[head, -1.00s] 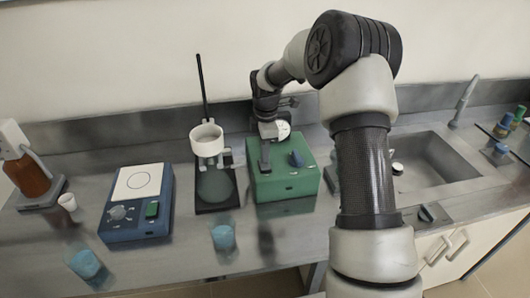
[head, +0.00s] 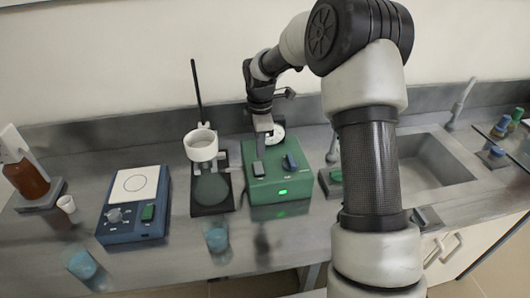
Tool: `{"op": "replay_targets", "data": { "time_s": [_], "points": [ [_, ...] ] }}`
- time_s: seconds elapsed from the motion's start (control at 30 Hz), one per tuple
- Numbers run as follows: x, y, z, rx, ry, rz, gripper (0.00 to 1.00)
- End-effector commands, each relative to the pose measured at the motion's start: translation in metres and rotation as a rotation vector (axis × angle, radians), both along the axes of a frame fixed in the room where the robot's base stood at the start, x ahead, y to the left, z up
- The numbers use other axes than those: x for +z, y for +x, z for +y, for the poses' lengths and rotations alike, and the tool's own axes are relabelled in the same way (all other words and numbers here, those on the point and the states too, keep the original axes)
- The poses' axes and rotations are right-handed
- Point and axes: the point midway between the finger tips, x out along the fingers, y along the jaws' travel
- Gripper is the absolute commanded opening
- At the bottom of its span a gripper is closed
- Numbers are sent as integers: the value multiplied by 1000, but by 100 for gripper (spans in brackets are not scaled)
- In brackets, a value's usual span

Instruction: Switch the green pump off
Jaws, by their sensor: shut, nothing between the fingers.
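The green pump (head: 300,185) stands on the bench left of my arm in the head view. A green light (head: 282,192) glows on its front face. A white round dial (head: 277,134) shows behind, partly covered by my gripper. My gripper (head: 266,146) is shut and empty, pointing down above the back of the pump, just behind the switch. It appears apart from the switch.
A stand with a white ring-shaped cup (head: 201,146) is close on the pump's left. A blue hotplate (head: 134,215) is farther left, with beakers (head: 217,238) in front. A sink (head: 432,170) lies to the right, behind my arm. Bench in front of the pump is mostly clear.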

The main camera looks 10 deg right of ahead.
Motion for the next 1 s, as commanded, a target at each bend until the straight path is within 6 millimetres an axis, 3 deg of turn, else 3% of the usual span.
{"op": "replay_targets", "data": {
  "time_s": [0.2, 0.4, 0.63, 1.0],
  "points": [
    [50, -1, -2, -2, -1, -7, 0],
    [77, -3, -2, -2, -2, -5, 0],
    [85, -4, -2, -2, -1, -5, 0],
    [79, -3, -1, -2, -3, -21, 0]
  ]
}}
